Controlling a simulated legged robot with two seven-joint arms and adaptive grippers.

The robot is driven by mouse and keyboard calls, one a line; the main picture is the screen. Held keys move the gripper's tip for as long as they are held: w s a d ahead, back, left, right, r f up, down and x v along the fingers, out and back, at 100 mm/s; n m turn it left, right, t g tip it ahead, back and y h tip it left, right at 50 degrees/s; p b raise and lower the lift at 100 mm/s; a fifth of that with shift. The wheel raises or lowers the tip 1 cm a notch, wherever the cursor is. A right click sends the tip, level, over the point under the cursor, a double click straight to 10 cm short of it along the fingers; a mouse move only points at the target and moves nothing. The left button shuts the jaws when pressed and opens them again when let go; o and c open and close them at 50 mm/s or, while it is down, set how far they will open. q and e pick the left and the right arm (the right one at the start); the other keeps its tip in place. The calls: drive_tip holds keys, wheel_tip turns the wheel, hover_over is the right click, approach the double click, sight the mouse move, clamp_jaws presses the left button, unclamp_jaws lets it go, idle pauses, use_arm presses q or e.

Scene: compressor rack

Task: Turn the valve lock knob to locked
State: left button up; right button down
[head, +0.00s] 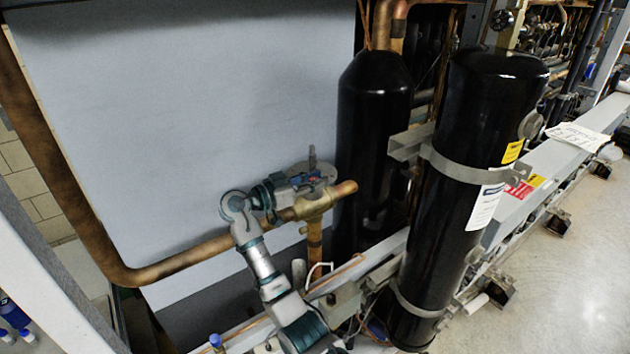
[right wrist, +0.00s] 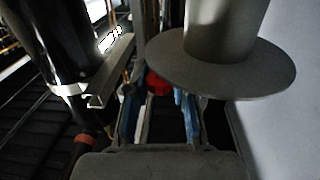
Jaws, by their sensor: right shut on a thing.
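The brass valve body (head: 314,205) sits on the copper pipe beside the black tanks. A grey disc with an upright post (head: 312,163) stands above it. In the right wrist view the same kind of grey disc (right wrist: 220,70) fills the upper right. My right gripper (head: 312,179) reaches in from the left, just above the valve body and below the post. In the right wrist view its blue-sided fingers (right wrist: 160,108) are on either side of a small red piece, the valve lock knob (right wrist: 157,83). The gripper is shut on it; the fingers hide most of the knob. My left gripper is out of view.
Two black tanks, one at the back (head: 372,130) and one in front (head: 480,130), stand close to the right of the valve. A grey panel (head: 190,100) is behind my arm. The copper pipe (head: 185,260) runs low on the left. A steel bracket (right wrist: 108,75) is near the fingers.

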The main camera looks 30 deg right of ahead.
drive_tip(key=c, duration=0.9)
unclamp_jaws()
drive_tip(key=shift+w+a+r, duration=0.1)
drive_tip(key=shift+r, duration=0.1)
drive_tip(key=shift+c, duration=0.2)
drive_tip(key=shift+a+f, duration=0.1)
drive_tip(key=shift+a, duration=0.05)
drive_tip(key=a, duration=1.2)
drive_tip(key=shift+w, duration=0.1)
